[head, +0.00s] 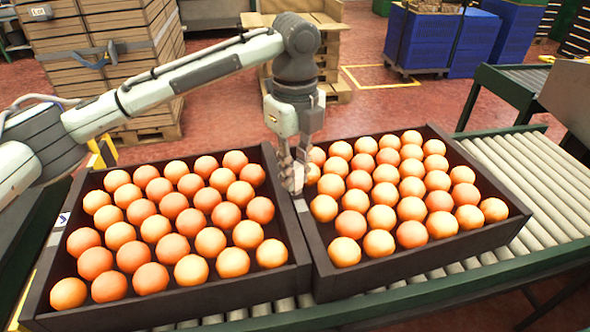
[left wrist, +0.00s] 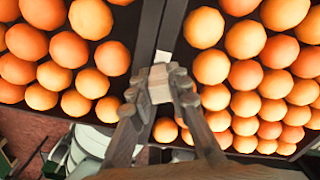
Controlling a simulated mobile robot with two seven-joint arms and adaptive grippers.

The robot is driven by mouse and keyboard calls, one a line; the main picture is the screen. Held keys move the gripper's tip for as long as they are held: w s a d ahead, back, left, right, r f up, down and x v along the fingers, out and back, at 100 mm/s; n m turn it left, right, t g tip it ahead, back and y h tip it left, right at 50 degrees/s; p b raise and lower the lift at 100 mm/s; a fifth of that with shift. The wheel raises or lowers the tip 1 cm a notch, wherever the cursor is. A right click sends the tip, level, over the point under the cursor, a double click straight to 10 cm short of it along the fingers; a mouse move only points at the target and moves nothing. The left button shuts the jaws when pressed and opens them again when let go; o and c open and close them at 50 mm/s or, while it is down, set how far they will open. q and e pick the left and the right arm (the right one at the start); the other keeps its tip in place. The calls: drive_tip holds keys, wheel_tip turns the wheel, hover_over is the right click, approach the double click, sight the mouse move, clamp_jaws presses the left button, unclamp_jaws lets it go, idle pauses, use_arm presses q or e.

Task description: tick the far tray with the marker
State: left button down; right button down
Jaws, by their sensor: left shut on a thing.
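Two dark trays of oranges stand side by side, the left tray (head: 172,306) and the right tray (head: 425,266). My left gripper (head: 293,178) points down over the gap between them, by the right tray's left wall. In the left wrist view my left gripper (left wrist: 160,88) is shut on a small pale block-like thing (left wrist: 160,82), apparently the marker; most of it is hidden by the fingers. A white patch (left wrist: 162,56) shows just beyond the fingertips, between the trays. Whether the held thing touches it, I cannot tell. My right gripper is not in view.
The trays sit on a roller conveyor (head: 535,185) with green rails. Stacked cartons (head: 95,60) stand behind at left, blue crates (head: 440,40) at back right. Red floor lies between.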

use_arm(q)
drive_tip(key=shift+s+f+p, duration=0.1)
drive_tip(key=shift+f+p, duration=0.05)
drive_tip(key=shift+p, duration=0.55)
idle(2.0)
drive_tip(key=shift+w+a+p, duration=0.25)
drive_tip(key=shift+w+p, duration=0.4)
drive_tip(key=shift+w, duration=0.2)
drive_tip(key=shift+s+d+r, duration=0.2)
drive_tip(key=shift+s, duration=0.4)
idle(0.7)
drive_tip(key=shift+r, duration=0.1)
drive_tip(key=shift+r, duration=3.4)
